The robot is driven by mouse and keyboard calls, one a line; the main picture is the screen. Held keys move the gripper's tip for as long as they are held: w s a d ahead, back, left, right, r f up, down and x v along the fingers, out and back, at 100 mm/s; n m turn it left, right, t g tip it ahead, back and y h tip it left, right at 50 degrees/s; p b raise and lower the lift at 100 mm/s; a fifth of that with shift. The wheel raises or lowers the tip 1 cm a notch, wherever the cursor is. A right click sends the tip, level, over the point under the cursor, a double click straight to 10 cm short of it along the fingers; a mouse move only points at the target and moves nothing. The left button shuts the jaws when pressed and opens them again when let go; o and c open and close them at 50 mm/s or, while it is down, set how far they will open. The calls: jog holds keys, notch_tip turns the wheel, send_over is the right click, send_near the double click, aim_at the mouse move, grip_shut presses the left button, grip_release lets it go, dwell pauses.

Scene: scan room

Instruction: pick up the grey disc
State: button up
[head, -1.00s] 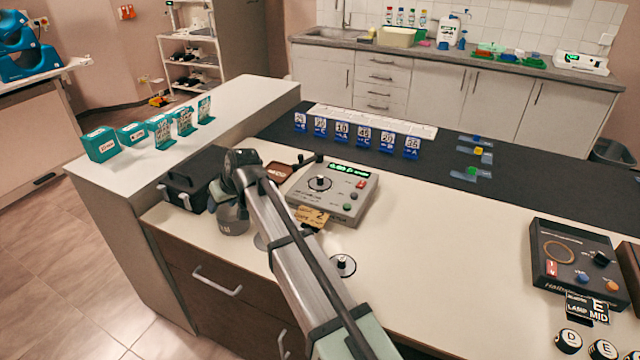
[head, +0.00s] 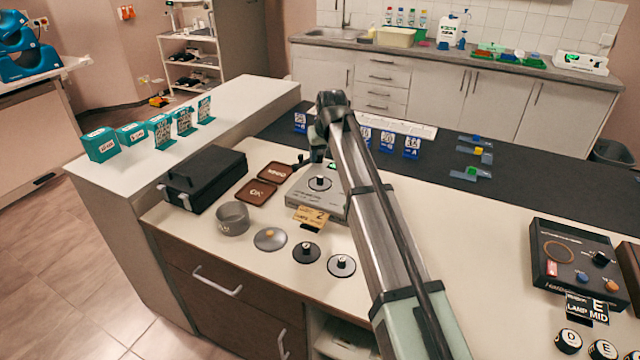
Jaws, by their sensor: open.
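The grey disc (head: 270,238) lies flat on the cream counter near its front edge, with a small orange-tan knob on top. My gripper (head: 317,152) hangs at the end of my arm, behind and to the right of the grey disc, by the back of the grey dial box. It is open and well apart from the disc. Its fingertips are small and hard to make out.
The grey dial box (head: 316,198) is partly hidden by my arm. A metal cup (head: 233,218) stands just left of the grey disc. Two brown trays (head: 256,192) and a black case (head: 203,180) are farther left. A dark device (head: 578,262) sits at the right.

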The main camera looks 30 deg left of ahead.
send_over(320, 177)
jog(key=s+d, duration=0.1)
jog(key=s, duration=0.1)
jog(key=f, duration=0.4)
jog(key=shift+w+f, duration=0.2)
jog(key=shift+f, duration=0.1)
jog(key=shift+d+x, duration=0.15)
jog(key=shift+x, duration=1.15)
jog(key=shift+d+x, duration=0.1)
jog(key=shift+x, duration=1.2)
jog(key=shift+s+f, duration=0.1)
jog(key=shift+c, duration=0.2)
grip_shut()
